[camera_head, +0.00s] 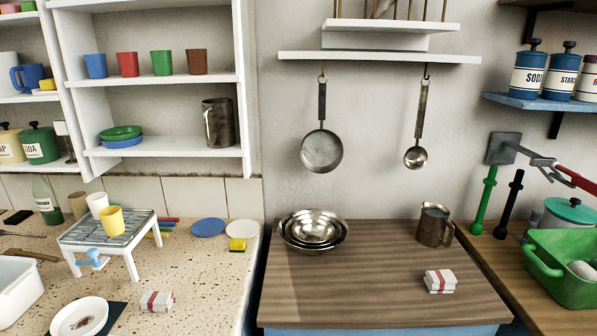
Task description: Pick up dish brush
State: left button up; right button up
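I cannot clearly make out a dish brush in the head view. A brown wooden handle-like piece (32,254) lies on the speckled counter at the far left, beside the white basin; whether it belongs to a brush I cannot tell. A thin dark utensil (22,235) lies just behind it, too small to identify. A light blue object (91,259) is at the front of the small white rack, its kind unclear. Neither of my grippers is in view.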

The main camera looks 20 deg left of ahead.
aim_at(11, 251)
jog(key=k+j, duration=0.1)
jog(key=j, duration=0.65)
jog(key=k+j, duration=0.1)
jog(key=j, duration=1.35)
jog(key=k+j, duration=0.15)
jog(key=j, duration=0.6)
